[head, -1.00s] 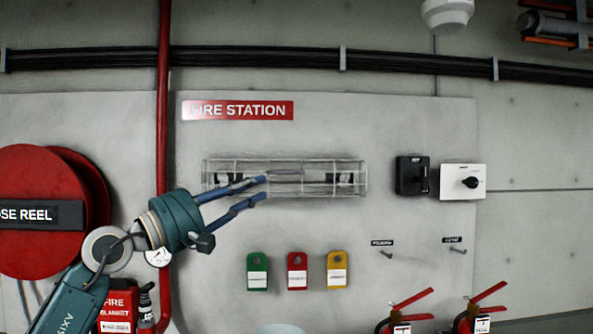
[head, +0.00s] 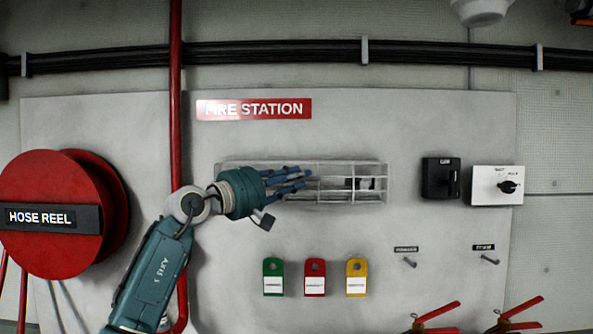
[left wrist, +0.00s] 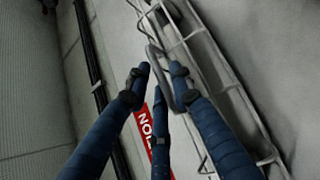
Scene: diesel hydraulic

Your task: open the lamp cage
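The lamp cage (head: 335,165) is a long, pale wire grid on the wall panel under the FIRE STATION sign. My left gripper (head: 304,178) is in front of its left and middle part in the head view and covers some of it. In the left wrist view, the cage (left wrist: 222,88) runs diagonally at the right. A bent grey wire loop (left wrist: 154,55) of it passes between the blue fingers of my left gripper (left wrist: 160,78). The fingertips are apart with a gap between them. I cannot tell whether they touch the loop. My right gripper is not in view.
A red hose reel (head: 40,200) and a red vertical pipe (head: 175,100) are at the left. Green, red and yellow tags (head: 315,280) hang below the cage. A black box (head: 440,178) and a white switch box (head: 497,186) are to its right. Black cables (head: 280,50) run above.

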